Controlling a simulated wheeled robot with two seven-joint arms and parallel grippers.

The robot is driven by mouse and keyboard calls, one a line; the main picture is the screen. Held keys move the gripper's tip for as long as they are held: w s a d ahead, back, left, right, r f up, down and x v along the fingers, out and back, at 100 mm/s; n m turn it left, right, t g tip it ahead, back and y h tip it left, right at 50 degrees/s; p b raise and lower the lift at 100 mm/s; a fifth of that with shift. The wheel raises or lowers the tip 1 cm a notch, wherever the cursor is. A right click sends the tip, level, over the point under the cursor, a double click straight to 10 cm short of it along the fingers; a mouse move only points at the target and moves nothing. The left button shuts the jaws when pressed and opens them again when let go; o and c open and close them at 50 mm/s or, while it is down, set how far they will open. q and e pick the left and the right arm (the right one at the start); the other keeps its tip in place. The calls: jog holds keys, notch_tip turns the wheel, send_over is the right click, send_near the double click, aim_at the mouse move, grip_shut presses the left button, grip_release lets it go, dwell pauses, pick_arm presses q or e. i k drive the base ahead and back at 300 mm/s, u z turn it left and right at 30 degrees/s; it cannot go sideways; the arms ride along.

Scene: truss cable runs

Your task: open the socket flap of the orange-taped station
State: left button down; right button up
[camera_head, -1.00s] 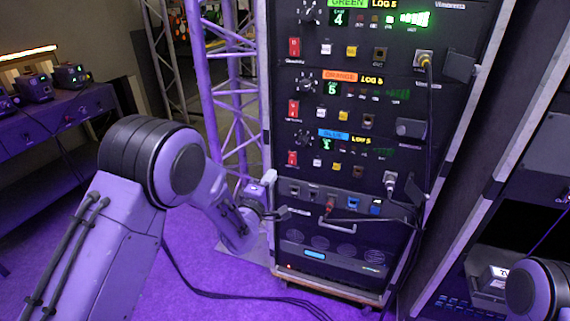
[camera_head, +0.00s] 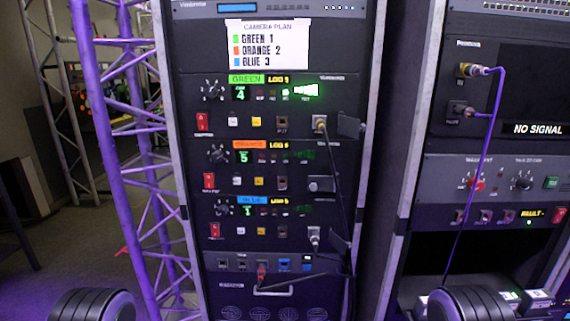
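The orange-taped station (camera_head: 247,145) is the middle of three similar units in the black rack, with a lit digit 5. Its socket flap (camera_head: 321,184) at the right end is a dark, flat cover and looks closed, with no cable there. The green-taped station (camera_head: 246,79) above has a cable plugged into its socket, with its flap (camera_head: 350,125) swung open to the right. The blue-taped station (camera_head: 251,200) below also has a plug (camera_head: 314,238) in its socket and an open flap. Neither of my grippers is in view; only rounded parts of my arms show at the bottom edge.
A white camera plan sheet (camera_head: 267,44) lists green 1, orange 2, blue 3. A dark cable hangs from the green socket past the orange flap's right side. A purple truss (camera_head: 125,130) stands left of the rack. Another rack with a "NO SIGNAL" screen (camera_head: 536,129) stands right.

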aim_at(315, 183)
jog(key=z, duration=0.55)
jog(key=k, duration=0.65)
jog(key=z, duration=0.8)
jog(key=i, duration=1.6)
jog(key=u, duration=0.85)
